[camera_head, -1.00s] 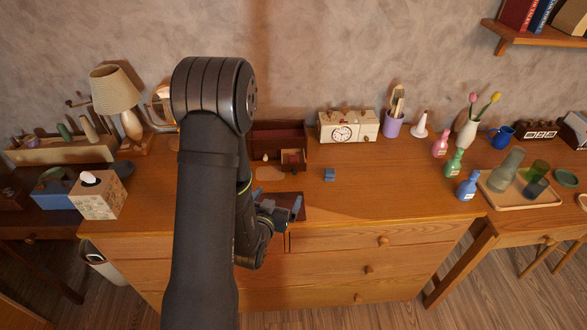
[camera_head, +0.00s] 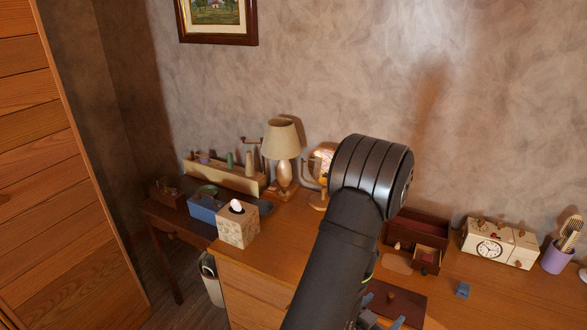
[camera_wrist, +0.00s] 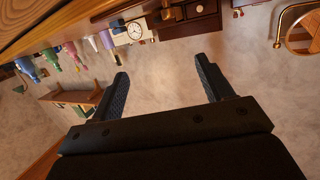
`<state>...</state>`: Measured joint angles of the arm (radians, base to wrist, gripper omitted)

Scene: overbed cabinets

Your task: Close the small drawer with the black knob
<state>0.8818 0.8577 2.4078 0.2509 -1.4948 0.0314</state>
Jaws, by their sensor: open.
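A dark red-brown box (camera_head: 418,222) stands at the back of the wooden dresser, against the wall. A small drawer (camera_head: 428,260) sticks out from its front right, so it stands open. My gripper (camera_head: 384,318) is partly cut off at the bottom edge of the head view, in front of the box and near a flat dark red panel (camera_head: 400,302). In the wrist view, which is upside down, my gripper (camera_wrist: 162,72) is open with nothing between its fingers. The dark box (camera_wrist: 198,26) shows beyond them at the top, apart from the fingers.
A white clock box (camera_head: 490,240) and a purple cup (camera_head: 556,257) stand right of the box. A small blue block (camera_head: 463,290) lies in front. A tissue box (camera_head: 238,224), lamp (camera_head: 283,145) and round mirror (camera_head: 322,165) stand to the left. My arm crosses the dresser.

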